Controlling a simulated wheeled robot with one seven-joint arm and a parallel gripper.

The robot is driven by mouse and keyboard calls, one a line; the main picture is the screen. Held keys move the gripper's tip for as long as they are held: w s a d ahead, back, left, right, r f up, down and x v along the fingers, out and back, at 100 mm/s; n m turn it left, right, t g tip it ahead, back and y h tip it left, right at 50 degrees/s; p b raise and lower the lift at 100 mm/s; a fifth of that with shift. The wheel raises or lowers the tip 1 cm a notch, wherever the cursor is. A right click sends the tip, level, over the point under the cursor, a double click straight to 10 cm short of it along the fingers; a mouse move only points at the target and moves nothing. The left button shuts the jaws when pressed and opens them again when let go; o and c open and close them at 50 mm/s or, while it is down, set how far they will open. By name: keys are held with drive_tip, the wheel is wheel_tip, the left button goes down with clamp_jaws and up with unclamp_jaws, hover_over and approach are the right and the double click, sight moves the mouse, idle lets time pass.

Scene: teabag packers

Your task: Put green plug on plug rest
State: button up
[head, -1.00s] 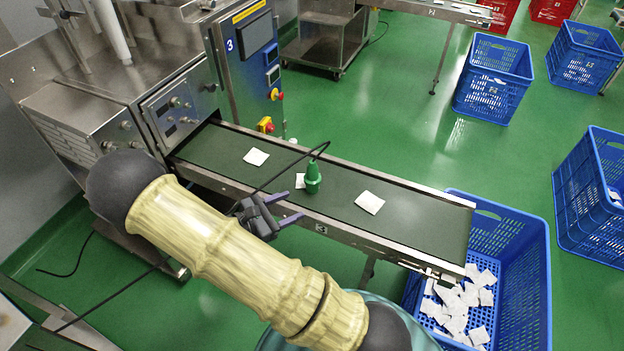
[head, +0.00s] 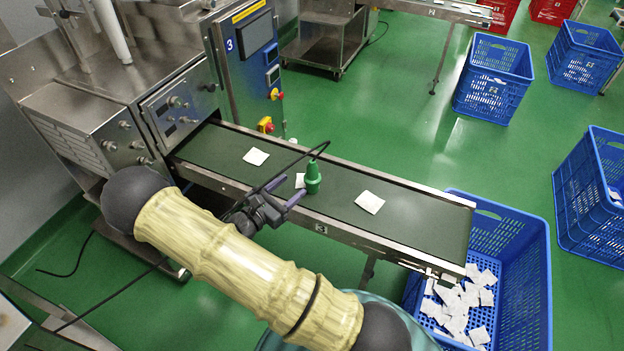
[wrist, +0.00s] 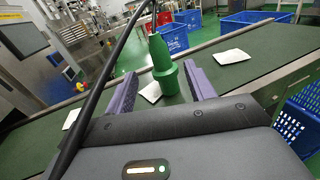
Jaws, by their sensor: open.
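The green plug (head: 313,178) stands upright on the dark green conveyor belt (head: 420,221), with a black cable running from its top. My gripper (head: 285,192) is open and empty at the belt's near edge, its purple fingers pointing at the plug. In the wrist view the plug (wrist: 164,66) stands ahead, between the lines of the two fingers of my gripper (wrist: 163,95). Whether the fingertips reach beside the plug is hard to tell. I cannot make out a plug rest for certain.
White teabags lie on the belt, one (head: 256,157) left of the plug, one (head: 370,202) right of it, and one partly behind it. A blue crate (head: 537,262) with several teabags stands at the belt's right end. A steel machine (head: 110,85) stands at the left. The cable crosses over my gripper.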

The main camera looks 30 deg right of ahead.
sight(309, 172)
drive_tip(key=x, duration=0.6)
drive_tip(key=shift+w+d, duration=0.1)
drive_tip(key=shift+d, duration=0.1)
drive_tip(key=x, duration=0.5)
drive_tip(key=shift+c, duration=0.4)
clamp_jaws()
drive_tip(key=shift+r, duration=0.1)
wheel_tip(309, 172, up, 10)
drive_tip(key=p, duration=0.1)
idle(0.4)
idle(0.4)
